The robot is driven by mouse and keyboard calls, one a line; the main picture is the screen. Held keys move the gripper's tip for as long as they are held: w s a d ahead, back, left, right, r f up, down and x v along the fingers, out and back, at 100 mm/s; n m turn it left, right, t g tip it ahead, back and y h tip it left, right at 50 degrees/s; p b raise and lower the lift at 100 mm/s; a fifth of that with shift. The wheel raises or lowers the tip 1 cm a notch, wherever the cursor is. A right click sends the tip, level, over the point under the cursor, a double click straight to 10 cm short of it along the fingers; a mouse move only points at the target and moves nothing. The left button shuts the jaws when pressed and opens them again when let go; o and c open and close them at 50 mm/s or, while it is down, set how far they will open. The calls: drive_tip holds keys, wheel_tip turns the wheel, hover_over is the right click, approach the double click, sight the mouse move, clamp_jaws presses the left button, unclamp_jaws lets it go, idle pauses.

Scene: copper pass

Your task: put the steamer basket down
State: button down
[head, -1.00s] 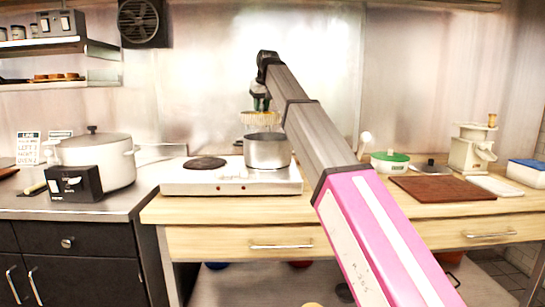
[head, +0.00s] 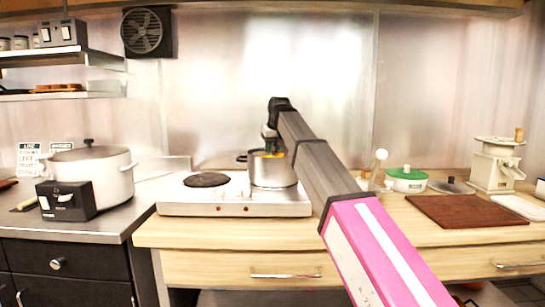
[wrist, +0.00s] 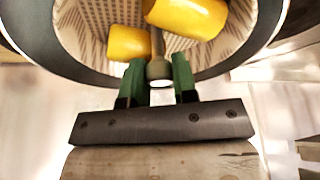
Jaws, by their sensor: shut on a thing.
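The steamer basket (wrist: 222,50) has a pale, patterned inside and holds yellow pieces (wrist: 185,15). In the wrist view it sits within the dark rim of a pot. In the head view, the silver pot (head: 273,172) stands on the right side of the hot plate, and only a yellow-orange bit shows at its mouth. The basket's walls and base are hidden there. My gripper (wrist: 159,80) has green fingers shut on the basket's stubby grip (wrist: 158,68) at the near side. Whether the basket rests on the pot's bottom cannot be seen.
The white hot plate (head: 235,208) has a bare dark burner (head: 206,180) left of the pot. A large white lidded pot (head: 92,172) and a black control box (head: 66,201) stand at left.

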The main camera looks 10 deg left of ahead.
drive_tip(key=shift+f, duration=1.5)
drive_tip(key=shift+f, duration=0.25)
drive_tip(key=c, duration=0.9)
unclamp_jaws()
drive_tip(key=shift+r, duration=0.45)
drive_tip(key=v, duration=1.1)
drive_tip(key=shift+r, duration=0.3)
drive_tip(key=shift+s, duration=0.15)
